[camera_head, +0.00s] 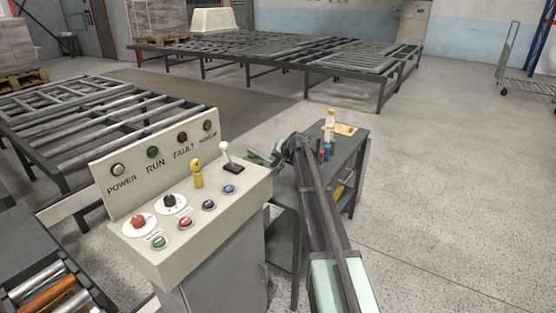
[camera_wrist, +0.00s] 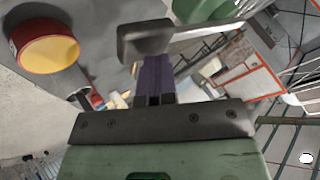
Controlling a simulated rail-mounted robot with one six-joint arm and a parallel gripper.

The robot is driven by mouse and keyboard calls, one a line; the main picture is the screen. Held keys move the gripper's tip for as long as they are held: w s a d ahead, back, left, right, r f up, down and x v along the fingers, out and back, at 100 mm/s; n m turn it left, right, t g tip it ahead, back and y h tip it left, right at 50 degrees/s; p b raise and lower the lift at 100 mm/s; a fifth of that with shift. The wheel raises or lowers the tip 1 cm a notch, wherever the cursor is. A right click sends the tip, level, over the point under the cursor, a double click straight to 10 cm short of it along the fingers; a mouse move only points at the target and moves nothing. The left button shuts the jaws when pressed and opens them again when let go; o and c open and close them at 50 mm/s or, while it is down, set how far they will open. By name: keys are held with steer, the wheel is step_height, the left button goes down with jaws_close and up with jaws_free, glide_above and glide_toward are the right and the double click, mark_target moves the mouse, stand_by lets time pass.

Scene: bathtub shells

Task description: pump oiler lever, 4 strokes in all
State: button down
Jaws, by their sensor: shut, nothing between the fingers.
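In the wrist view, a grey lever (camera_wrist: 205,34) with a thick, blocky end crosses the upper middle. Part of a green body (camera_wrist: 200,10), which looks like the oiler, shows behind it at the top edge. My gripper (camera_wrist: 154,82) has its dark purple fingers together with nothing between them. The fingertips point at the lever's blocky end and overlap it in the picture; I cannot tell whether they touch.
A side table (camera_head: 346,150) carries a clear bottle (camera_head: 329,122) with small coloured items nearby. A control console (camera_head: 190,232) with a yellow lever (camera_head: 197,175) and a white-knobbed lever (camera_head: 228,158) stands to the left. A red-and-yellow can (camera_wrist: 45,45) is left in the wrist view.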

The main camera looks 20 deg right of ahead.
stand_by(0.7)
steer(key=shift+w+a+r+p, duration=0.2)
steer(key=shift+r+p, duration=0.4)
steer(key=shift+p, duration=0.2)
steer(key=shift+d+r+p, duration=0.1)
steer(key=shift+r+p, duration=1.25)
step_height(320, 180, up, 5)
steer(key=p, duration=0.5)
stand_by(1.2)
step_height(320, 180, up, 4)
steer(key=p, duration=0.4)
